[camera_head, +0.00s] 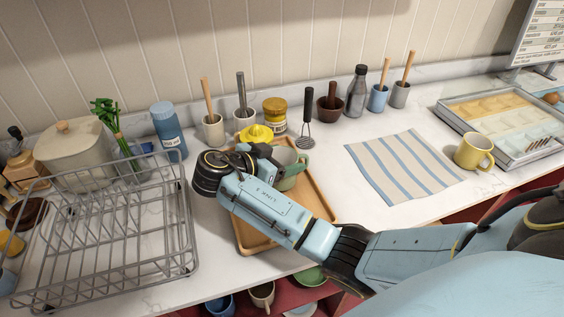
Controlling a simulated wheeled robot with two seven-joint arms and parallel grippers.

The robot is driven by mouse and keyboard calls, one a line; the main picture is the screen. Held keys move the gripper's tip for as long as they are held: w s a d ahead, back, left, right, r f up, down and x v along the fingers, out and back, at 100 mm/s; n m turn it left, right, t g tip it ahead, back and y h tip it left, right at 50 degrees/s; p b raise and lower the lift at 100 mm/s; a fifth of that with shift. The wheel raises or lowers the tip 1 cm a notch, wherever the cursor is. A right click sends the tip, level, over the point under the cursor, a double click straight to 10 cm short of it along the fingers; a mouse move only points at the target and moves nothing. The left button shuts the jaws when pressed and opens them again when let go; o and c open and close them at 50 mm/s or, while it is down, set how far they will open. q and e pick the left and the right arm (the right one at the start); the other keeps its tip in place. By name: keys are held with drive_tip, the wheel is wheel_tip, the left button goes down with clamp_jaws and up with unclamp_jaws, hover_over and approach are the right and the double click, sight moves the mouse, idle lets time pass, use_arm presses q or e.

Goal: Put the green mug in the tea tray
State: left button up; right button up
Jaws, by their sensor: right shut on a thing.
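The green mug (291,166) is a pale grey-green cup, partly hidden behind my right arm. My right gripper (268,152) reaches it from the left and is shut on it; the fingertips are largely hidden by my wrist. The tea tray (318,203) is a light wooden tray on the counter. The mug shows over the tray's back part; I cannot tell whether it touches the tray floor. My forearm crosses above the tray and hides its middle. My left gripper is not in view.
A grey wire dish rack (110,230) stands left. Behind the tray are a yellow juicer (256,134), utensil pots and a dark bottle (357,91). A striped cloth (405,165), a yellow mug (474,152) and a metal tray (505,120) lie right. Cups show in the open cabinet below.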

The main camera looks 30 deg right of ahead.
drive_tip(key=shift+f, duration=0.5)
drive_tip(key=shift+f, duration=0.1)
drive_tip(key=o, duration=1)
drive_tip(key=v, duration=0.7)
drive_tip(key=shift+a, duration=0.25)
